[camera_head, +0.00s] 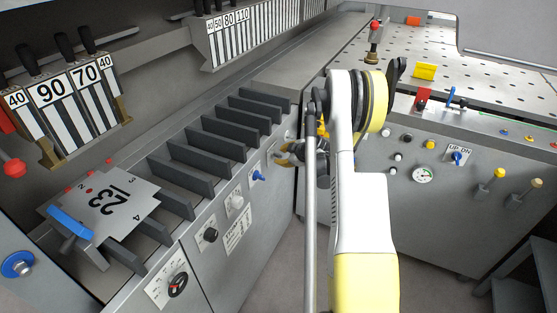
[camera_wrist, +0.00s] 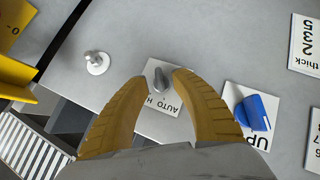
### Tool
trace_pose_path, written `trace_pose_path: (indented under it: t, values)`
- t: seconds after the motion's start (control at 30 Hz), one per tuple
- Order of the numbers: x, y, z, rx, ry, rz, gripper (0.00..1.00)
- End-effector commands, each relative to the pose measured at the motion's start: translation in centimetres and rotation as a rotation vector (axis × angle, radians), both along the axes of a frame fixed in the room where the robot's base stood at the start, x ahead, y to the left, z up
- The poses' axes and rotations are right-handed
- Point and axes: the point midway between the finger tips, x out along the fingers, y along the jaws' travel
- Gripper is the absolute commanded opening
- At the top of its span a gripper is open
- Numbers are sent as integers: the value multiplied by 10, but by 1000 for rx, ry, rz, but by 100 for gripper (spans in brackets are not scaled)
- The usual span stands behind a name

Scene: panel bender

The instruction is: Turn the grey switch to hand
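In the wrist view, the grey switch (camera_wrist: 160,81) is a small lever on a white plate (camera_wrist: 157,103) lettered "AUTO" and "H", the rest of the word hidden. My gripper (camera_wrist: 162,77) has its two yellow-brown fingers apart, one on each side of the switch. A gap shows between the switch and each fingertip, and I cannot tell how far above the panel they are. In the head view, my gripper (camera_head: 290,152) is at the front panel near its far right corner. The grey switch cannot be made out there.
A blue switch (camera_wrist: 252,115) on a plate beginning "UP" is close to the right finger; the head view shows it too (camera_head: 258,176). Dark slats (camera_head: 210,145) line the panel top. A perforated table (camera_head: 480,65) stands right.

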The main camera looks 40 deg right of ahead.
Motion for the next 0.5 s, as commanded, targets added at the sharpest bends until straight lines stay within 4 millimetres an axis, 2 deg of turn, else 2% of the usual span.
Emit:
trace_pose_path:
  t: [0.03,0.2,0.5]
  values:
    - [6,0,-7,0,-1,1,31]
    - [17,-1,-13,1,-1,0,31]
    - [19,-1,-14,1,0,-1,30]
